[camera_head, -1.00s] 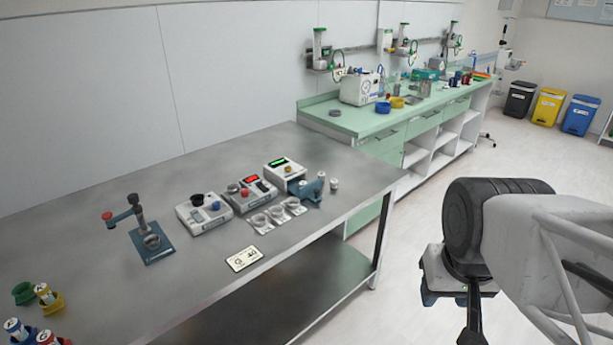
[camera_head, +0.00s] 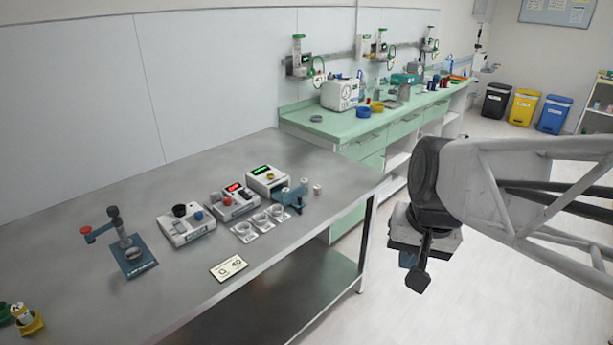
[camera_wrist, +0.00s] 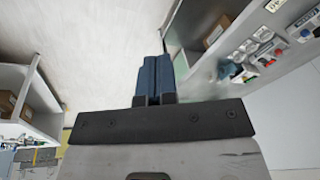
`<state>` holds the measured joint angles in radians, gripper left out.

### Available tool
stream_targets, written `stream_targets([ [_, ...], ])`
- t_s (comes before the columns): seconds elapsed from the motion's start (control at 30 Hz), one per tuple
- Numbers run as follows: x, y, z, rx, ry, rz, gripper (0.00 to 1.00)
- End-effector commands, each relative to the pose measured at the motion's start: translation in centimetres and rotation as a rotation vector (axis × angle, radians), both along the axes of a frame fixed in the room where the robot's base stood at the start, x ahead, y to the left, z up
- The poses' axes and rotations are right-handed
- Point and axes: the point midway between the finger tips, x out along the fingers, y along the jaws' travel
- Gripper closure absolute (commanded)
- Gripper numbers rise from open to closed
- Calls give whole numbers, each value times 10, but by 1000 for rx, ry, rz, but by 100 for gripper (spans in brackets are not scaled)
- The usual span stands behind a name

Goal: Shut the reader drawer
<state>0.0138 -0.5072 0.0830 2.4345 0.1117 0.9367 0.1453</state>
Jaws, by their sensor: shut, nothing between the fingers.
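The reader is probably the white box with a green display (camera_head: 268,181), at the right end of the row of devices on the steel table. A teal piece (camera_head: 291,194) stands out at its front right. I cannot tell whether this is its drawer or a separate holder, nor how far a drawer is out. My gripper (camera_head: 408,260) hangs right of the table, over the floor and apart from the reader. In the wrist view, its blue fingers (camera_wrist: 153,80) are together and empty. The devices show small at the upper right there; the drawer is not clear.
The steel table (camera_head: 190,290) has an open shelf below. A device with a red display (camera_head: 235,199), a device with a black knob (camera_head: 186,224), round cups (camera_head: 260,218) and a label card (camera_head: 229,268) lie near the reader. A green counter (camera_head: 350,125) stands behind.

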Motion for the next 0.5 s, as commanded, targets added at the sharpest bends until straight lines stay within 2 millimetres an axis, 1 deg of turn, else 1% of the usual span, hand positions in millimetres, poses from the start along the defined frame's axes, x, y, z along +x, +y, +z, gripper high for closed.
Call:
stream_targets([
  [0.03, 13, 2, 1, 20, 10, -27, 100],
  [0.23, 57, 11, 4, 104, 43, -144, 100],
  [0.5, 119, 21, 2, 213, 95, -305, 100],
])
